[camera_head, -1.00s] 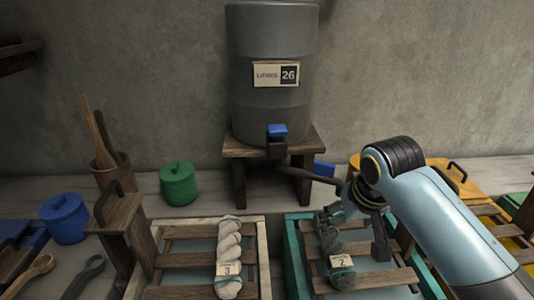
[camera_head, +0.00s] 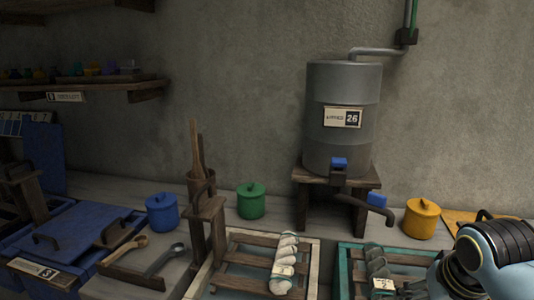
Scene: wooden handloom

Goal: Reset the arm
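My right arm (camera_head: 490,255) comes in at the lower right corner, with its dark joint and pale blue link showing. Its gripper is mostly hidden or cut off at the bottom edge, near the teal-framed tray (camera_head: 345,270), so I cannot tell its fingers' state. A dark grey skein (camera_head: 376,262) with a label tag (camera_head: 383,285) lies on that tray's slats. My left gripper is not in view.
A white-framed tray (camera_head: 312,262) holds a pale twisted skein (camera_head: 285,258). A grey barrel (camera_head: 340,130) stands on a wooden stand (camera_head: 300,173) at the wall. Blue (camera_head: 162,212), green (camera_head: 251,202) and yellow (camera_head: 422,219) lidded pots stand around. A blue-lidded vat (camera_head: 75,232) is at left.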

